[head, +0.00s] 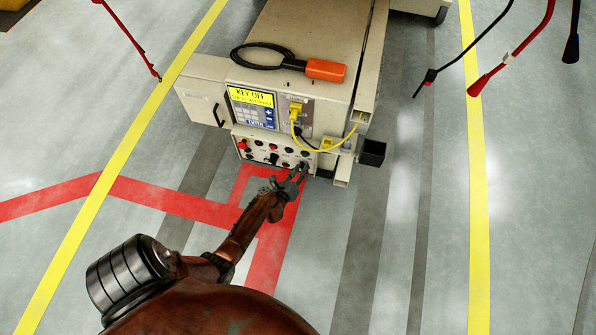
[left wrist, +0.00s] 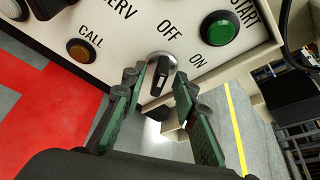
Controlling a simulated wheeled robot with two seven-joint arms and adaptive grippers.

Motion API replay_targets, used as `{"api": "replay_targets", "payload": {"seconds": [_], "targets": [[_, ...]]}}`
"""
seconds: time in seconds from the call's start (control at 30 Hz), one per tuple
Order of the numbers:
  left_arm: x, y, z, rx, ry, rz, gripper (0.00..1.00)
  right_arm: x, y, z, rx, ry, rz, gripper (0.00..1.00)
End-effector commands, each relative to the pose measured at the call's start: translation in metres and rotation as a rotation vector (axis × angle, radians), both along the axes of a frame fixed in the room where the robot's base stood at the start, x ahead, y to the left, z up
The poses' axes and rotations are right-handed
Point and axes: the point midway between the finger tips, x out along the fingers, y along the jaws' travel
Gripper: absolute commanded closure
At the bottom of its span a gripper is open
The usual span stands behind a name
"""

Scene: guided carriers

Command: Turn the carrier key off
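The carrier key is a dark handle in a round silver switch (left wrist: 161,72) on the carrier's cream front panel (left wrist: 120,40). OFF and ON are printed beside it. The handle points roughly up and down in the left wrist view; its exact setting is hard to tell. My left gripper (left wrist: 160,82) is open, with one green-and-black finger on each side of the handle and small gaps visible. In the head view, the left gripper (head: 297,176) is at the panel's lower right and hides the key. The carrier display (head: 252,97) reads KEY OFF. My right gripper is out of view.
A green START button (left wrist: 219,32) and an orange CALL button (left wrist: 80,50) flank the switch. A yellow cable (head: 327,149) loops above the lower panel. An orange pendant (head: 326,70) lies on the carrier top. Open floor surrounds the carrier's near side.

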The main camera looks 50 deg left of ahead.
Motion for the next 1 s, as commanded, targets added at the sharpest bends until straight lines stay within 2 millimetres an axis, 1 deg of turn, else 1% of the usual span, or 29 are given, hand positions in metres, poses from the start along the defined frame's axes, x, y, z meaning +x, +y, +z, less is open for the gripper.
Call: {"api": "replay_targets", "payload": {"seconds": [0.17,0.27,0.5,0.63,0.8,1.0], "targets": [[-0.017,-0.002,0.005,0.007,0.003,0.000,0.73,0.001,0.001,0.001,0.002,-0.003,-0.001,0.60],[-0.032,-0.010,0.010,0.003,0.003,-0.002,0.73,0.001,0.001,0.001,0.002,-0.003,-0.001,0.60],[-0.075,-0.026,0.026,-0.002,0.001,-0.001,0.73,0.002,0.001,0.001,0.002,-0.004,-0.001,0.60],[-0.092,-0.033,0.033,-0.003,0.001,0.000,0.73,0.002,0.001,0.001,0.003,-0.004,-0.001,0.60],[-0.103,-0.037,0.037,-0.002,0.001,-0.001,0.73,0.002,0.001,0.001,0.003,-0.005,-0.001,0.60],[-0.104,-0.038,0.038,-0.002,-0.001,-0.001,0.73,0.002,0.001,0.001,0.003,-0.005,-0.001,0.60]]}}
